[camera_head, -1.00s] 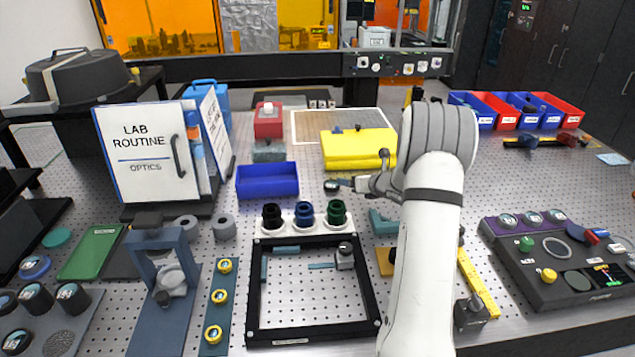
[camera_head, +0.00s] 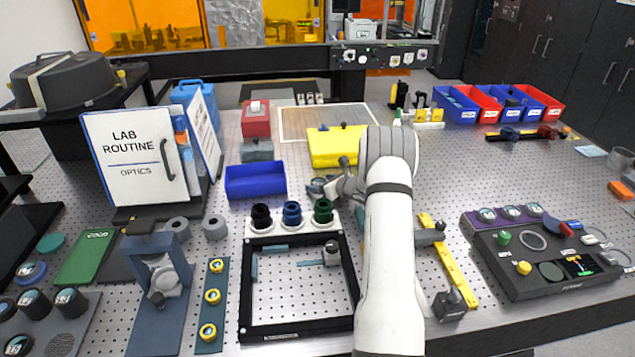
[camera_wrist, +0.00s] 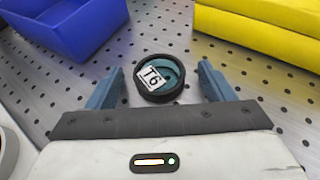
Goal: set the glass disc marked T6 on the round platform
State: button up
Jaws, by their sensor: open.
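The glass disc marked T6 (camera_wrist: 147,86) lies on the perforated table in the wrist view, in a dark round rim with its label facing up. My gripper (camera_wrist: 161,66) is open, with one blue-grey finger on each side of the disc and a gap to both. In the head view my gripper (camera_head: 326,188) is small beside the front of the yellow block, and the disc is hard to make out there. A blue-grey upright stand (camera_head: 172,243) at the front left has a pale round part (camera_head: 167,283) low inside it; I cannot tell whether this is the round platform.
A blue bin (camera_head: 256,181) and a yellow block (camera_head: 336,146) stand close by the gripper. Three dark capped holders (camera_head: 292,213) and a black square frame (camera_head: 298,333) are nearer the front. A control panel (camera_head: 540,255) stands at the right.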

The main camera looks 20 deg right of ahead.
jog(key=c, duration=1.2)
jog(key=shift+o, duration=0.2)
jog(key=shift+r, duration=0.1)
